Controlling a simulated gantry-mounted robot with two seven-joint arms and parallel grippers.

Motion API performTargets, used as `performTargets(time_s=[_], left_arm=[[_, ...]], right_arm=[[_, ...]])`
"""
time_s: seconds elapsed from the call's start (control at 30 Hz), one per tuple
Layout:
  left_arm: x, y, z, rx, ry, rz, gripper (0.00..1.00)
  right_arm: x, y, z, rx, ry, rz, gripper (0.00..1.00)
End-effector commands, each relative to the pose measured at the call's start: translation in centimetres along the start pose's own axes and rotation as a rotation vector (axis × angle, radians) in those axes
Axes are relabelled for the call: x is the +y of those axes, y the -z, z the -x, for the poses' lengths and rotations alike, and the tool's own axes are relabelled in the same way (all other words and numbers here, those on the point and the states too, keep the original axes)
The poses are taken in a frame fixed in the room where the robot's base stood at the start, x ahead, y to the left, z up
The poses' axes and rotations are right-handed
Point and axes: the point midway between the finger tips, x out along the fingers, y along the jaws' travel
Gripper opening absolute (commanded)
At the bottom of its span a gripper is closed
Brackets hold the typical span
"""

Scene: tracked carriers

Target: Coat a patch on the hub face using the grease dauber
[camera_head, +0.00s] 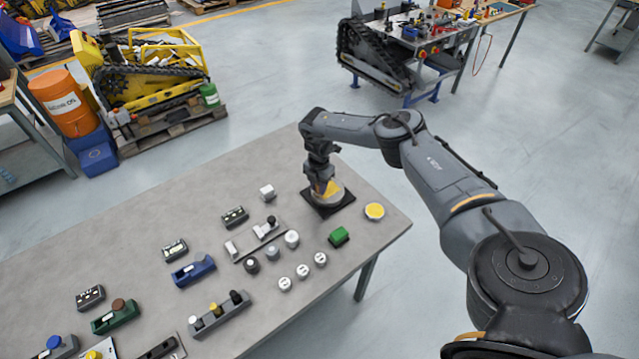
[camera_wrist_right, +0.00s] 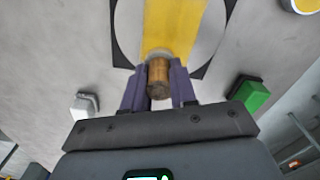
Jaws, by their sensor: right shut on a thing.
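The hub (camera_head: 338,199) is a pale grey disc on a black square mat (camera_head: 317,206), near the far right part of the table. In the right wrist view the hub face (camera_wrist_right: 128,32) carries a broad yellow band (camera_wrist_right: 172,24). I cannot tell whether the yellow is grease or a marking. My right gripper (camera_head: 322,180) is over the hub, pointing down. It is shut on the dauber (camera_wrist_right: 158,82), whose brown, wood-like handle shows between the fingers. The dauber's tip is hidden, so contact with the face cannot be told. My left gripper is not in view.
A round pot with yellow contents (camera_head: 374,211) stands right of the mat. A green block (camera_head: 339,236) is in front. Several white and dark round pieces, holders and small blocks fill the table's middle and left. The table's right edge (camera_head: 405,228) is close to the pot.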

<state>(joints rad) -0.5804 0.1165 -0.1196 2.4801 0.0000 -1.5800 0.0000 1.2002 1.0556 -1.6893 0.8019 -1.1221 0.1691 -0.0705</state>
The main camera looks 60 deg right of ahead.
Motion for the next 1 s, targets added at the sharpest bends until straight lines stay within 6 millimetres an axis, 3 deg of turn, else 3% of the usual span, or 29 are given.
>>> performTargets(time_s=[0.13, 0.7, 1.0], left_arm=[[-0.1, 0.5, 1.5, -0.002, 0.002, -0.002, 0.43], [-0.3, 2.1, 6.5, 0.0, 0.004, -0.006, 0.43], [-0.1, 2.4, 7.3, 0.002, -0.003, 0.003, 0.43]], right_arm=[[0.0, -0.1, 2.3, 0.0, -0.004, -0.002, 0.02], [-0.5, -0.3, 7.3, -0.001, 0.0, -0.008, 0.02], [-0.6, -0.4, 8.1, -0.001, 0.0, -0.009, 0.02]])
